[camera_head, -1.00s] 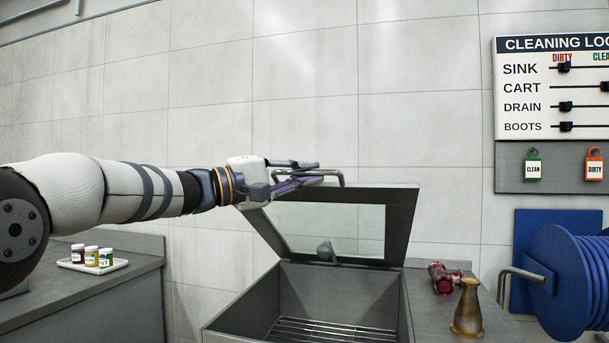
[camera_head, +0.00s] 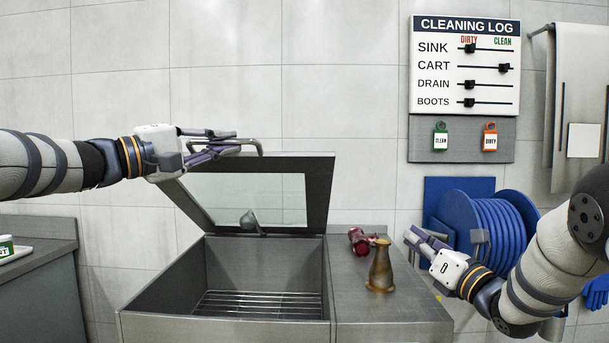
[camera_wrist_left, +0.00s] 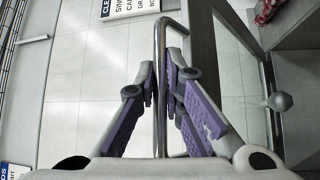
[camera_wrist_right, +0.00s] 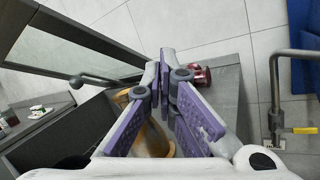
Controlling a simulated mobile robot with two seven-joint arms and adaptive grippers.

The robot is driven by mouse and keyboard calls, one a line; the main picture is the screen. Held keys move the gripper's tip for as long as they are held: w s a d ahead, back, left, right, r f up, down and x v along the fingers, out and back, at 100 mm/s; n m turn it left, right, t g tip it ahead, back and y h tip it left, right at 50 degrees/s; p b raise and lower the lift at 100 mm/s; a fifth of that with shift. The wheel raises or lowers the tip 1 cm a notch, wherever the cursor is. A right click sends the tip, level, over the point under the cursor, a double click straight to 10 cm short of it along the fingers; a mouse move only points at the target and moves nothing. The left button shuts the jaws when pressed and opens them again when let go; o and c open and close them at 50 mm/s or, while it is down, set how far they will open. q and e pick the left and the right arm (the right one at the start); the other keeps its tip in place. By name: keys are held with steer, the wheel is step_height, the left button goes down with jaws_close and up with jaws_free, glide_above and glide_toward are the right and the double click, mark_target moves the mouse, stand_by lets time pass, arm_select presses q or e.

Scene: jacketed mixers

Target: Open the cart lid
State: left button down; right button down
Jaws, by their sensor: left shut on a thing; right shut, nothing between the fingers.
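The cart lid (camera_head: 318,190) is a dark frame with a glass pane, tilted up steeply above the open steel cart basin (camera_head: 225,331). A bent metal handle (camera_head: 258,143) runs along its top edge. My left gripper (camera_head: 232,143) is shut on that handle, and the left wrist view shows the handle bar (camera_wrist_left: 160,90) between its fingers. My right gripper (camera_head: 412,236) is shut and empty, beside the brown vase-like vessel (camera_head: 380,268). The lid also shows in the right wrist view (camera_wrist_right: 88,35).
A red object (camera_head: 360,241) lies behind the vessel on the steel counter (camera_head: 385,310). A blue hose reel (camera_head: 490,235) stands at the right. A cleaning log board (camera_head: 465,65) with green and orange tags below hangs on the wall.

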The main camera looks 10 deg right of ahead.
mark_target(305, 174)
steer(key=s+a+r+n+g+y, duration=0.1)
steer(key=s+a+r+g+y, duration=0.2)
steer(key=a+y, duration=0.5)
steer(key=s+a+r+n+g+y, duration=0.1)
steer(key=s+a+r+y, duration=0.1)
steer(key=s+a+y, duration=0.6)
steer(key=shift+w+a+r+t+h, duration=0.15)
steer(key=shift+w+a+r+h, duration=0.2)
steer(key=shift+w+a+r, duration=1.05)
steer(key=shift+w+a+r+t+h, duration=0.1)
steer(key=shift+w+a+r+h, duration=0.2)
steer(key=shift+w+a+r, duration=1.1)
steer(key=shift+w+a+r+t+h, duration=0.15)
steer(key=shift+w+a+r+h, duration=0.4)
steer(key=shift+w+r, duration=1.45)
steer(key=shift+w+a+f, duration=0.2)
steer(key=shift+w+f, duration=0.1)
